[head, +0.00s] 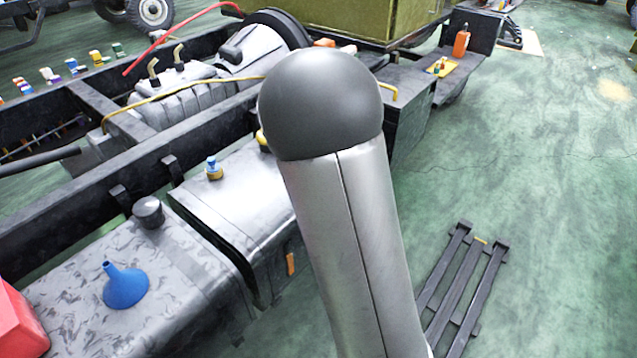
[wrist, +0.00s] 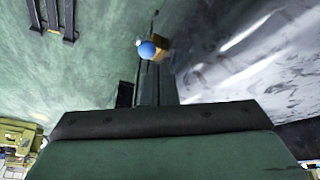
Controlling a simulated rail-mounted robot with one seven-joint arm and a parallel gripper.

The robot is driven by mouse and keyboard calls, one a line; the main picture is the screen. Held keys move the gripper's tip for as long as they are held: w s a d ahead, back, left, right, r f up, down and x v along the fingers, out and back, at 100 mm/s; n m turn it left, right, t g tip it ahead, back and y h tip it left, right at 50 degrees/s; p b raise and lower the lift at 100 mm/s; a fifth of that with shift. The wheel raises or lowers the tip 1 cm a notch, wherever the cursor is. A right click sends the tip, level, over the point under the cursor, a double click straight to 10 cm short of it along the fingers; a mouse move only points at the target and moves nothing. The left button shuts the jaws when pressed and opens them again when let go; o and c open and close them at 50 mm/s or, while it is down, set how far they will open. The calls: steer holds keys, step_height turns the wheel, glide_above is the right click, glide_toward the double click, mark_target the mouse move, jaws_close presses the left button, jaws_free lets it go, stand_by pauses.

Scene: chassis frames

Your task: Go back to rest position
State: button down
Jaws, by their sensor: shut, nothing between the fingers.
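In the wrist view, my gripper (wrist: 158,66) appears as narrow dark fingers, shut together above the wide dark hand body at the bottom of the picture. Nothing shows between the fingers. The fingertips overlap the picture area of a blue-topped cap (wrist: 148,49) on a yellow-brown base; I cannot tell the distance between them. In the head view, my own grey arm fills the middle, and the gripper is hidden behind it. The blue-topped cap also shows in the head view (head: 213,168), standing on a silver tank (head: 240,195), left of my arm.
A vehicle chassis with a dark frame rail (head: 120,190) and engine (head: 185,95) lies to the left. A blue funnel (head: 125,287) stands on the near tank. An orange bottle (head: 461,41) stands at the back. A dark pallet (head: 462,285) lies right; green floor beyond is largely free.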

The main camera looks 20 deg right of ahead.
steer(key=s+a+r+n+g+y+p, duration=0.1)
steer(key=s+a+r+n+p, duration=0.1)
steer(key=s+a+r+p, duration=0.2)
steer(key=s+a+r+n+g+y+p, duration=0.1)
steer(key=s+a+r+p, duration=0.3)
steer(key=s+r+p, duration=0.6)
steer(key=s+a+r+n+g+y+p, duration=0.1)
steer(key=s+a+r+p, duration=0.3)
steer(key=r, duration=1.4)
steer(key=s+n+p, duration=0.1)
steer(key=s+p, duration=0.3)
steer(key=s, duration=0.3)
steer(key=shift+s+a+n+g, duration=0.25)
steer(key=shift+s+n+g, duration=0.05)
steer(key=shift+n+g, duration=0.1)
